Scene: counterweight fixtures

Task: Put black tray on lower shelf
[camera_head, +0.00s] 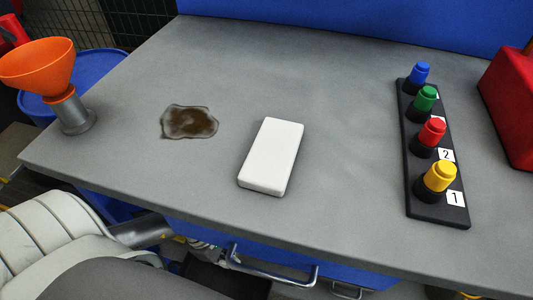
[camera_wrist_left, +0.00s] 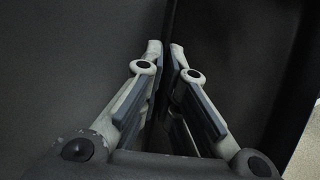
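In the left wrist view, the black tray (camera_wrist_left: 235,60) fills most of the picture as dark, flat surfaces. My left gripper (camera_wrist_left: 168,50) has its two fingertips close together, with a thin dark edge of the tray running between them. The fingers look shut on that edge. In the head view, a dark piece that looks like the tray (camera_head: 228,281) shows below the table's front edge, beside my left arm, partly hidden by the table. The lower shelf cannot be made out. My right gripper is in neither view.
The grey table (camera_head: 330,80) carries a white block (camera_head: 272,155), a brown spill (camera_head: 189,122), an orange funnel (camera_head: 38,63) and a black button panel (camera_head: 437,205). A red box (camera_head: 512,105) stands at the right. A metal handle (camera_head: 270,268) sticks out below the front edge.

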